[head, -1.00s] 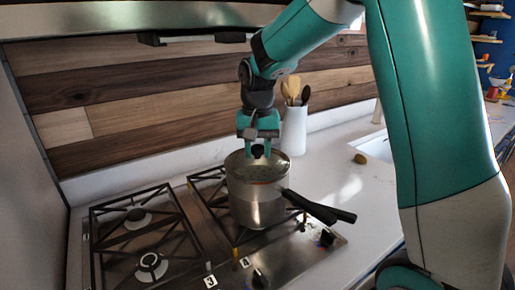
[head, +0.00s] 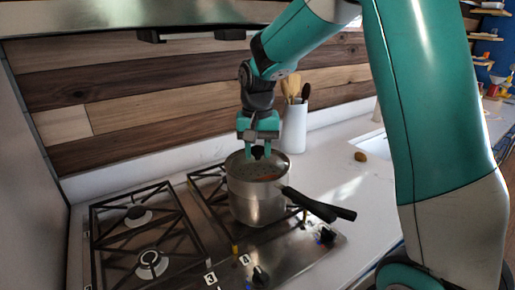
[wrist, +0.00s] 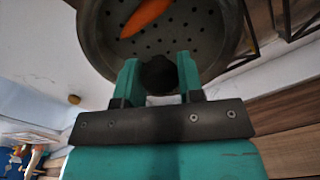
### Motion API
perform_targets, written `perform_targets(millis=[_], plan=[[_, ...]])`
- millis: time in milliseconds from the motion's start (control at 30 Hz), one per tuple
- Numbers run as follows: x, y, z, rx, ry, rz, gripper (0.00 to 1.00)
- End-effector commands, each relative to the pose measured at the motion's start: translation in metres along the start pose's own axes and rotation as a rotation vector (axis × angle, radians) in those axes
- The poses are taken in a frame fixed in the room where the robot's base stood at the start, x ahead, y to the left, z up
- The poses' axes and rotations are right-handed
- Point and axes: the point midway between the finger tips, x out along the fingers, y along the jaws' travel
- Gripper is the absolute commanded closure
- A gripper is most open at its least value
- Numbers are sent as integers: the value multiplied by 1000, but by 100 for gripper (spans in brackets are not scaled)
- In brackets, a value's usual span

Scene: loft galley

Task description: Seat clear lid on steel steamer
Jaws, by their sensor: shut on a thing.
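The steel steamer (head: 255,188) stands stacked on a steel pan with black handles, on the right side of the hob. Its perforated floor and an orange carrot (wrist: 146,14) show in the wrist view. My gripper (head: 258,148) is directly above the steamer mouth, pointing down. It is shut on the dark knob (wrist: 158,76) of the clear lid, which sits between the two teal fingers. The lid's glass is nearly invisible; I cannot tell whether its edge touches the steamer rim all round.
The gas hob (head: 150,235) has black grates and front knobs; its left burners are bare. A white utensil crock (head: 294,128) stands close behind the steamer to the right. Two black handles (head: 320,208) stick out front right. A small brown item (head: 360,156) lies on the counter.

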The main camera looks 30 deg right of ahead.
Motion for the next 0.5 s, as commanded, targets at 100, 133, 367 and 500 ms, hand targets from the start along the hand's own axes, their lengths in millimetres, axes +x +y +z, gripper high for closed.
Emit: perform_targets(millis=[100, 133, 367, 500], plan=[[0, 0, 0, 0, 1, 0, 84], [0, 0, 0, 0, 1, 0, 84], [0, 0, 0, 0, 1, 0, 53], [0, 0, 0, 0, 0, 0, 35]])
